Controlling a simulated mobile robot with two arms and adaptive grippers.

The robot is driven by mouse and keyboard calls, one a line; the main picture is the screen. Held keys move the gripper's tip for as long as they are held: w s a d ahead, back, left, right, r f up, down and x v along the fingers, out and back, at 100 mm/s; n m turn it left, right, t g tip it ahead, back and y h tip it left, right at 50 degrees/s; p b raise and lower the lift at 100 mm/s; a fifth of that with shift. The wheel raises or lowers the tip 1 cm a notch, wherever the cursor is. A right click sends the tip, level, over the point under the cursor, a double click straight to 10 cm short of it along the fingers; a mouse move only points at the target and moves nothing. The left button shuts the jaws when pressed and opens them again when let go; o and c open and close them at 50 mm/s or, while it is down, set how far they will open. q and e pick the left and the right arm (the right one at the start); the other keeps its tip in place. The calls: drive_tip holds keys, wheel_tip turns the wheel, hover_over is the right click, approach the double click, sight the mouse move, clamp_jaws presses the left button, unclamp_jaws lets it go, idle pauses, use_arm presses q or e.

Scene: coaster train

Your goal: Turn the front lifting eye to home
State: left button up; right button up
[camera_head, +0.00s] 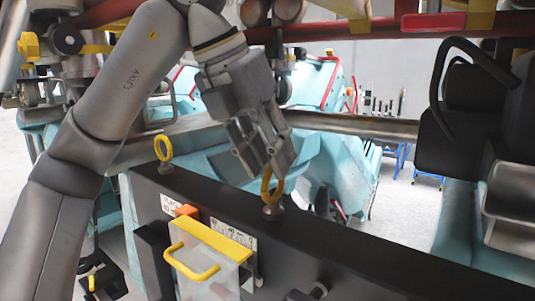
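Two yellow lifting eyes stand on the top of a long dark beam (335,238). The nearer lifting eye (267,190) is a ring on a grey metal base, near the middle of the picture. The other lifting eye (163,148) stands further left, its ring upright. My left gripper (265,173) points down right at the nearer eye. Its two fingers look apart, with one fingertip overlapping the top of the ring. I cannot tell whether it touches. My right gripper is out of view.
A yellow handle (193,268) on a clear cover and an orange block (187,211) are on the beam's near side. A grey tube (355,126) runs behind my gripper. Black seats (465,120) stand at right. Red and yellow bars cross above.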

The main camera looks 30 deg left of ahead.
use_arm(q)
clamp_jaws()
drive_tip(key=shift+m, duration=0.5)
idle(0.7)
